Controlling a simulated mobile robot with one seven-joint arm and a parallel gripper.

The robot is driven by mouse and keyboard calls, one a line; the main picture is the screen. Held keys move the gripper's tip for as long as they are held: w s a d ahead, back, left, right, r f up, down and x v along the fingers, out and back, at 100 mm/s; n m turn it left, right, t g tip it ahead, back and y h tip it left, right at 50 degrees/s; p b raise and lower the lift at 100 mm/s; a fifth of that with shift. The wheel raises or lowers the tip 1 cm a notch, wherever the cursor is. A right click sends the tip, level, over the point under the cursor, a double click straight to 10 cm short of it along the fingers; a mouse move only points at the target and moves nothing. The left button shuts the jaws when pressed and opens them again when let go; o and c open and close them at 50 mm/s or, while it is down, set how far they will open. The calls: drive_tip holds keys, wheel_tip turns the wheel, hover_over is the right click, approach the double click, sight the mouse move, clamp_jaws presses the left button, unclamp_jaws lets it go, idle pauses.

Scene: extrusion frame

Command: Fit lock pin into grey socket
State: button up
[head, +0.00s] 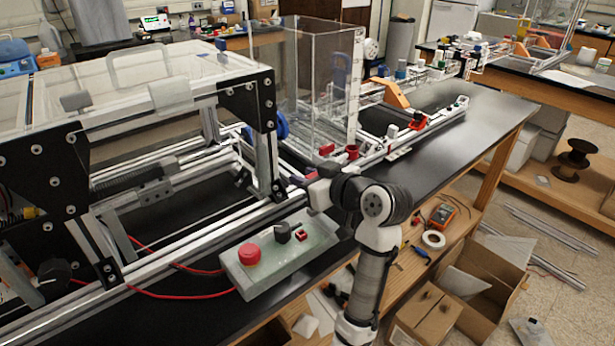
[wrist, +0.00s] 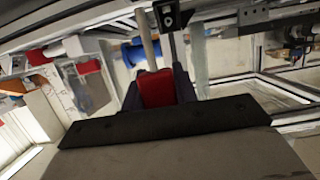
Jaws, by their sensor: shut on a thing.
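In the wrist view my gripper (wrist: 158,80) has its two dark fingers shut on a red block-like part, which I take to be the lock pin (wrist: 158,92). A pale rod shows just beyond the red part; I cannot tell whether it belongs to the pin. In the head view my gripper (head: 298,183) points left, beside the front rail of the aluminium frame. The pin is mostly hidden there by my wrist. I cannot make out the grey socket for certain. A dark bracket with a round hole (wrist: 168,14) is just beyond the gripper in the wrist view.
A grey control box (head: 280,262) with a red button and red cables sits below and left of my gripper. A clear acrylic box (head: 318,85) stands behind it. Black end plates (head: 250,105) and rails crowd the left. The black bench top (head: 490,105) is clear at right.

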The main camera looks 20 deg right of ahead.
drive_tip(key=shift+f+b, duration=0.65)
drive_tip(key=shift+f, duration=0.35)
drive_tip(key=o, duration=1)
drive_tip(key=shift+o, duration=0.2)
drive_tip(key=b+v, duration=0.2)
drive_tip(key=v, duration=1.1)
drive_tip(key=shift+s+r, duration=0.25)
drive_tip(key=shift+s, duration=0.1)
drive_tip(key=shift+d, duration=0.15)
